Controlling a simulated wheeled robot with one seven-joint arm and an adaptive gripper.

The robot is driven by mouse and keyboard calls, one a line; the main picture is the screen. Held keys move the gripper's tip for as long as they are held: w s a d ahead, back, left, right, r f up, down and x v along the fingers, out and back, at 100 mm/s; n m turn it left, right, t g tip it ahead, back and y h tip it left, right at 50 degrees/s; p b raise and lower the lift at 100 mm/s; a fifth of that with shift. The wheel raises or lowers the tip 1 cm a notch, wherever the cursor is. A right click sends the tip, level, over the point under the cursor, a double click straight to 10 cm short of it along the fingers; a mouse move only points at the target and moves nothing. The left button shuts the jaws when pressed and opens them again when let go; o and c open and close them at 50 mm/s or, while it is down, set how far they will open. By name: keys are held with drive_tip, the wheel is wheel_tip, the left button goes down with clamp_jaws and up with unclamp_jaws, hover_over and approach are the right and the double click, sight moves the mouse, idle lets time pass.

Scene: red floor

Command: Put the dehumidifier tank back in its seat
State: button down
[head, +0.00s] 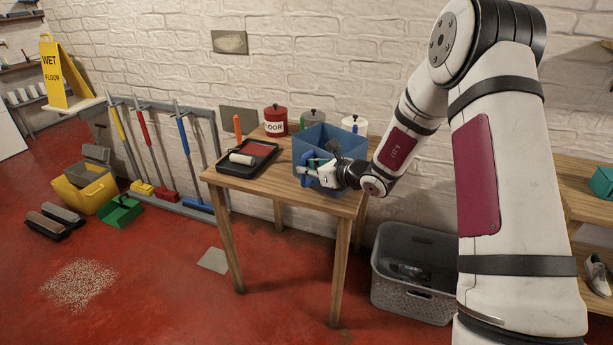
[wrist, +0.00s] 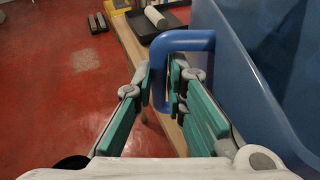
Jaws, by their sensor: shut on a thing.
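The tank is a blue open-topped box (head: 315,140) standing on the right part of a small wooden table (head: 235,184) in the head view. Its blue wall (wrist: 275,60) fills the right side of the wrist view, with a thick blue loop handle (wrist: 184,40) beside it. My gripper (head: 312,174) is at the tank's near side. In the wrist view my gripper (wrist: 163,88) has its green-padded fingers either side of the handle's lower leg, shut on it. The tank's underside is partly hidden by the gripper. I cannot make out the seat.
On the table are a black paint tray (head: 234,168) with a roller, a red tin (head: 276,121), a green tin (head: 312,117) and a white tin (head: 355,124). A grey crate (head: 420,300) stands right of the table. Red floor in front is largely clear.

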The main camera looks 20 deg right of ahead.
sight(307, 182)
drive_tip(key=shift+w+d+f, duration=0.15)
drive_tip(key=shift+w, duration=1)
drive_tip(key=shift+f, duration=1.65)
drive_tip(key=shift+b, duration=0.3)
drive_tip(key=shift+f, duration=0.2)
drive_tip(key=c, duration=1.6)
unclamp_jaws()
drive_tip(key=shift+c, duration=0.2)
drive_tip(key=shift+r, duration=0.1)
